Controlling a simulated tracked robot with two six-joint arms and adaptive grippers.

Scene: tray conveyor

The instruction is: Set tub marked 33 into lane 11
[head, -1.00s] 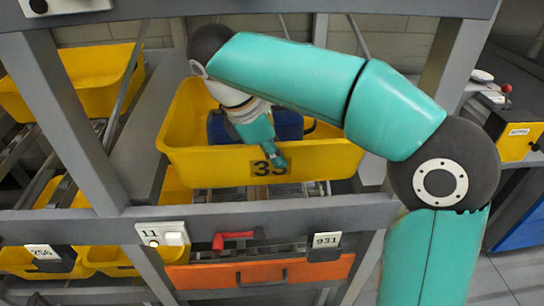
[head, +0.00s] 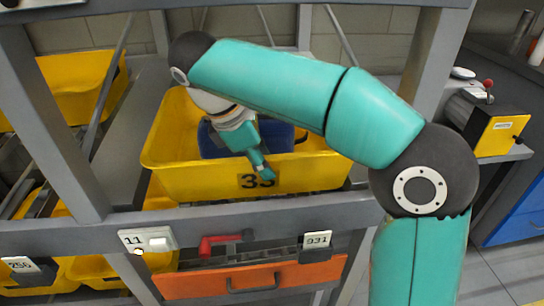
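The yellow tub marked 33 (head: 205,182) is in the middle of the head view, behind the grey front beam, with a blue thing (head: 278,139) inside. Its black 33 mark is on the front wall. My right gripper (head: 262,174) reaches down over the tub's front rim, at the mark, and appears shut on that wall. One finger shows outside; the inner one is hidden. The tag for lane 11 (head: 133,240) is on the front beam (head: 210,228), below and left of the tub. The tub's underside is mostly hidden. My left gripper is not in view.
Other yellow tubs stand at the upper left (head: 85,85) and lower left (head: 95,268). Grey posts flank the opening. A red handle (head: 222,242), a tag 931 (head: 317,240) and an orange drawer (head: 200,284) are below the beam. A yellow-fronted device (head: 503,132) stands at the right.

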